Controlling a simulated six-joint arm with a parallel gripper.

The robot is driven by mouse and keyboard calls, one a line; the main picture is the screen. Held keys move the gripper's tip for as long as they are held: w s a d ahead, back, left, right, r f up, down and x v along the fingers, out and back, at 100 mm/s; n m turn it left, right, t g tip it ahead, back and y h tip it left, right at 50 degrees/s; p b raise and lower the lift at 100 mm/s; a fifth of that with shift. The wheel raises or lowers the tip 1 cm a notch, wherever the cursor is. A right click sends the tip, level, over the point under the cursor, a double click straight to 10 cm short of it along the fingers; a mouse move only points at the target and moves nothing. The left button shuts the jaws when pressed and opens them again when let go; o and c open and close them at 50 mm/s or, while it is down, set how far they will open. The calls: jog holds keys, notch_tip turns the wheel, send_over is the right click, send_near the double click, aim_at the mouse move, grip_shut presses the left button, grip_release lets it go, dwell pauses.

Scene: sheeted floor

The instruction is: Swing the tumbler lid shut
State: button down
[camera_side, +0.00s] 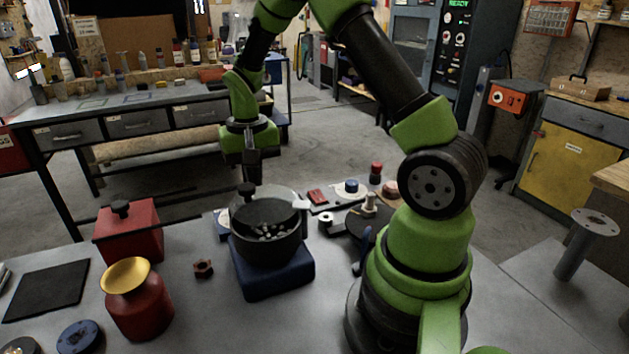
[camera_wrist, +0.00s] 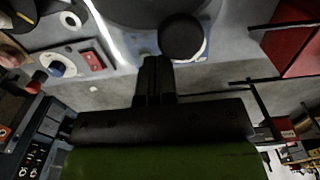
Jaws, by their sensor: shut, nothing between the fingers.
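The tumbler (camera_side: 268,250) is a dark round drum on a blue base, standing on the grey bench. Pale bits show inside its open mouth. Its grey lid (camera_side: 283,195) stands raised at the back of the drum, tilted open. A black knob (camera_side: 247,190) shows at the lid's upper left, and in the wrist view the round black knob (camera_wrist: 181,37) lies beside the dark lid edge (camera_wrist: 150,12). My gripper (camera_side: 252,180) is shut and empty, pointing down right behind the lid, close to the knob. In the wrist view its fingertips (camera_wrist: 157,62) almost meet the knob; contact cannot be told.
A red box (camera_side: 130,238) with a black knob and a red jar (camera_side: 140,308) with a gold funnel top stand left. A small dark red knob part (camera_side: 203,268) lies between. Red and blue parts (camera_side: 350,187) lie behind right. A black mat (camera_side: 47,290) is far left.

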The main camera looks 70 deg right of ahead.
aim_at(241, 188)
jog(key=shift+a, duration=0.1)
jog(key=shift+a, duration=1.1)
jog(key=shift+a, duration=0.2)
jog(key=shift+s+a, duration=0.25)
jog(key=shift+a, duration=0.75)
jog(key=shift+s+a, duration=0.45)
jog(key=shift+a, duration=0.35)
